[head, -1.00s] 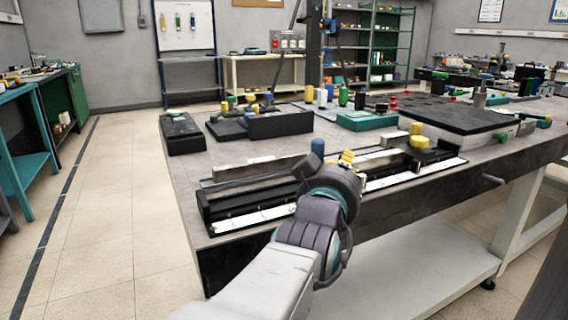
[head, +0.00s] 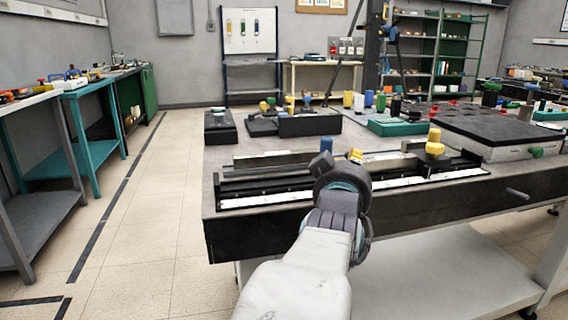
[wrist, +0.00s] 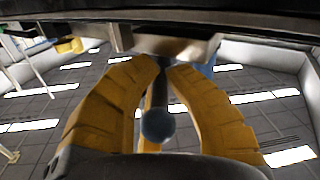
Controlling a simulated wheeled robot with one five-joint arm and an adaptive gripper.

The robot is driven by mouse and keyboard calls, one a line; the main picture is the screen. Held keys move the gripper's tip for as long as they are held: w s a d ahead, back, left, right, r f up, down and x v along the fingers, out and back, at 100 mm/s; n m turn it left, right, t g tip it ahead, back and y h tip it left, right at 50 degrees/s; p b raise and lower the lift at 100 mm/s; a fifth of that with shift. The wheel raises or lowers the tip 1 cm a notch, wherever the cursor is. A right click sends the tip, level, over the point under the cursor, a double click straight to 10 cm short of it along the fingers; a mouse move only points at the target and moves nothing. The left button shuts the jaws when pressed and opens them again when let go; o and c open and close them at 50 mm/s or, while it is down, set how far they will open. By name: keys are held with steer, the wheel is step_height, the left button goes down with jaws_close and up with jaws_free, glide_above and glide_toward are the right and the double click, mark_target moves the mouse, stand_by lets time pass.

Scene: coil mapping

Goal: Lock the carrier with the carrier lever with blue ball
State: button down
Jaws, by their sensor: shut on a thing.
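My gripper (head: 355,155) is at the front of the long black rail fixture (head: 265,190) on the table, its yellow fingertips mostly hidden behind my wrist in the head view. In the wrist view my gripper (wrist: 164,68) has its yellow fingers closed around the dark shaft of the carrier lever. The lever's dark blue ball (wrist: 158,125) sits between the fingers, on the palm side. A pale metal block (wrist: 165,45) is just beyond the fingertips. A blue upright piece (head: 326,145) shows just above my wrist in the head view; its link to the lever is hidden.
A yellow knob (head: 435,148) stands at the fixture's right end. Black boxes (head: 310,122) and a teal tray (head: 397,128) lie farther back on the table. A handle (head: 517,194) juts from the table's front edge. The floor to the left is clear.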

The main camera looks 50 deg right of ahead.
steer(key=c, duration=1.3)
jaws_free()
steer(key=shift+o, duration=0.2)
steer(key=shift+r, duration=5)
steer(key=shift+c, duration=0.2)
